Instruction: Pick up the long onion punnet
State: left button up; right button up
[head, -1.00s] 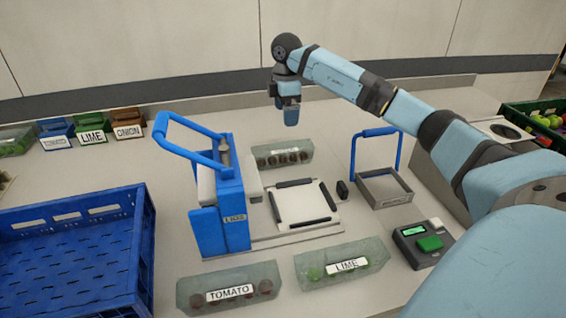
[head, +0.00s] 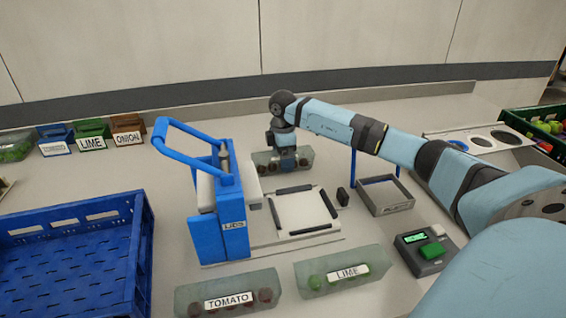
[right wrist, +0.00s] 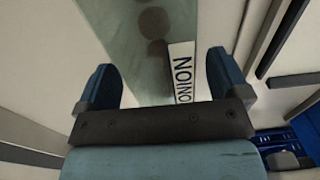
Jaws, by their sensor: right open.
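The long onion punnet (head: 264,161), a translucent greenish tray with dark round contents, lies behind the lidding machine (head: 232,222). In the right wrist view, the punnet (right wrist: 135,45) runs between my fingers with its white ONION label visible. My right gripper (head: 287,155) is down at the punnet from above and hides part of it. In the right wrist view, its two blue fingers (right wrist: 160,65) are apart, one on each side of the punnet, with gaps showing. My left gripper is not in view.
Tomato (head: 226,294) and lime (head: 340,273) punnets lie in front. A blue crate (head: 145,250) stands at left. Small labelled bins (head: 92,132) stand back left.

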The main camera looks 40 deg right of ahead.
jog(key=c, duration=1)
jog(key=shift+c, duration=0.2)
jog(key=shift+r, duration=0.1)
